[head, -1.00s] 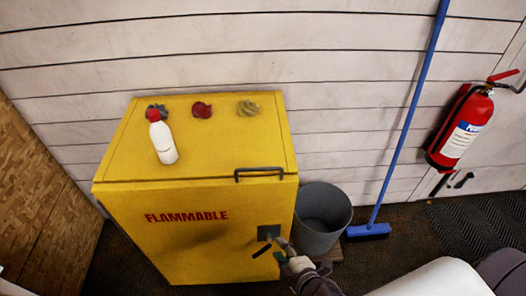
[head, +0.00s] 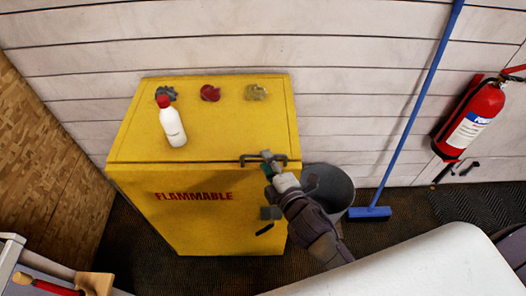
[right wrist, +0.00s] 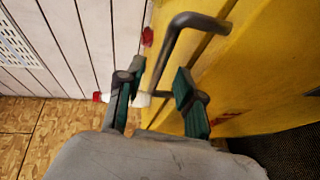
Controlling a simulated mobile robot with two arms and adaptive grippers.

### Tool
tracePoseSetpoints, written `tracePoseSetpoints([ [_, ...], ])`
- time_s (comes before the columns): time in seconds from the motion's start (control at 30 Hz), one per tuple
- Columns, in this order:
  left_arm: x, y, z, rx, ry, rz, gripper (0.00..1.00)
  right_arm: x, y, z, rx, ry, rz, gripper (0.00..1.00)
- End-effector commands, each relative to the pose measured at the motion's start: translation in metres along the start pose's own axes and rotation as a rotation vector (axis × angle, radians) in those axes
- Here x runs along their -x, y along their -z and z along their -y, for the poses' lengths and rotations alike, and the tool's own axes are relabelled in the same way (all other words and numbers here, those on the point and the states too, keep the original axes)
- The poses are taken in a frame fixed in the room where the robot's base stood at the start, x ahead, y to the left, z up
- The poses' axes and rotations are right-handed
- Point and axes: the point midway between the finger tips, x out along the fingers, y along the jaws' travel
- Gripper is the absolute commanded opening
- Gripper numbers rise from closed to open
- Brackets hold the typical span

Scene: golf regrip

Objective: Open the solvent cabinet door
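The yellow solvent cabinet (head: 215,215), marked FLAMMABLE, stands against the wall, and its front looks shut. A dark latch plate (head: 270,213) sits lower on the front. My right gripper (head: 268,163) is at the bar handle. In the right wrist view the gripper (right wrist: 155,98) is open, its two green-padded fingers apart. The bar handle (right wrist: 172,55) shows between and beyond them; I cannot tell whether they touch it. My left gripper is not in view.
A white bottle with a red cap (head: 172,125) and several small lumps, one red (head: 210,93), are on the cabinet top. A grey bin (head: 335,188), blue broom (head: 370,212) and fire extinguisher (head: 474,115) are to the right.

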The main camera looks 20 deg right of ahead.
Motion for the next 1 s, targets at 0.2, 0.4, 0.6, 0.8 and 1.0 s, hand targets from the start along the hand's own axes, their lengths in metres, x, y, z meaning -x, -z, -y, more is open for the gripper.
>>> tracePoseSetpoints([
  [0.2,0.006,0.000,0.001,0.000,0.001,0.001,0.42,-0.027,0.000,-0.001,-0.001,0.000,0.000,0.37],
  [0.4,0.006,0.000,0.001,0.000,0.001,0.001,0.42,-0.034,0.000,0.000,-0.001,0.001,0.000,0.37],
  [0.6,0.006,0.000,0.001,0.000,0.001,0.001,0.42,-0.033,0.000,0.000,-0.001,0.000,0.000,0.35],
  [0.8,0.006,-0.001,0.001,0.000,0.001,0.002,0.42,-0.033,0.000,0.000,-0.001,0.001,0.000,0.02],
  [1.0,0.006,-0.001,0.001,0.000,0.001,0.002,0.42,-0.033,0.000,0.001,-0.001,0.001,0.000,0.00],
])
